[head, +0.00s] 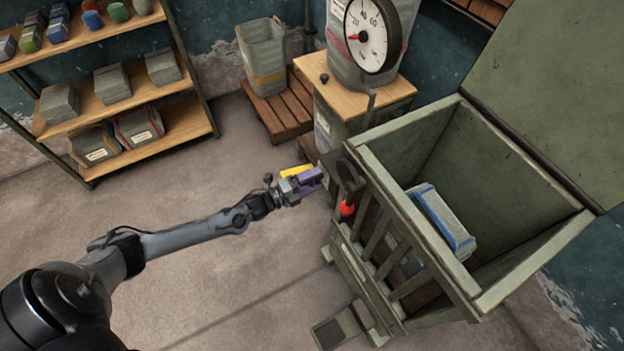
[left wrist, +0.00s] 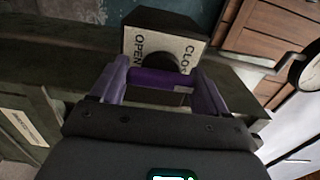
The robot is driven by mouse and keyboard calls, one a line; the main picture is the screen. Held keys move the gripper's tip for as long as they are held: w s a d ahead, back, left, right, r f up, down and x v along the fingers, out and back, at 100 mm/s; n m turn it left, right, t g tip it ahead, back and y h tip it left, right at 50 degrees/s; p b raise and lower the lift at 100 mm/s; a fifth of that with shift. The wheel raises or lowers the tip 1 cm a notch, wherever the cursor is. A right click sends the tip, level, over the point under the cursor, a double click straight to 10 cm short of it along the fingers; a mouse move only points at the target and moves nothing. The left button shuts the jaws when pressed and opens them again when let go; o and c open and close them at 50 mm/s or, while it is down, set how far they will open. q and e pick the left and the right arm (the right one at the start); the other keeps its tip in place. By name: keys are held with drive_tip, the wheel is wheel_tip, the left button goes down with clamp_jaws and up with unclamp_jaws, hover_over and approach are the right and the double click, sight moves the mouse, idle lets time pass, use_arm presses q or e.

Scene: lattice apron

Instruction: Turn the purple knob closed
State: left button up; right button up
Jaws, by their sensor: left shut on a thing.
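The purple knob (left wrist: 160,80) shows in the left wrist view as a purple bar between my fingers. Behind it is a pale plate (left wrist: 150,48) lettered OPEN on the left and CLOS, cut off, on the right, on a dark box. My left gripper (left wrist: 160,88) is shut on the knob, a finger at each end. In the head view my left gripper (head: 316,180) reaches in from the left, beside the cabinet and the lattice-fronted bin; I cannot pick out the knob from the purple fingers there. My right gripper is not in view.
The open green bin (head: 459,297) with a lattice front and a blue-edged box (head: 440,220) inside stands to the right. A red-tipped handle (head: 347,208) is close to my gripper. A dial scale (head: 366,38) stands behind. Shelves (head: 150,125) are at left; floor between is clear.

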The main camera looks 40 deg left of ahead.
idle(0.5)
use_arm(q)
drive_tip(key=o, duration=1)
drive_tip(key=shift+c, duration=0.2)
drive_tip(key=shift+s+a, duration=0.15)
drive_tip(key=shift+s, duration=0.25)
drive_tip(key=p+v, duration=0.3)
drive_tip(key=v, duration=0.7)
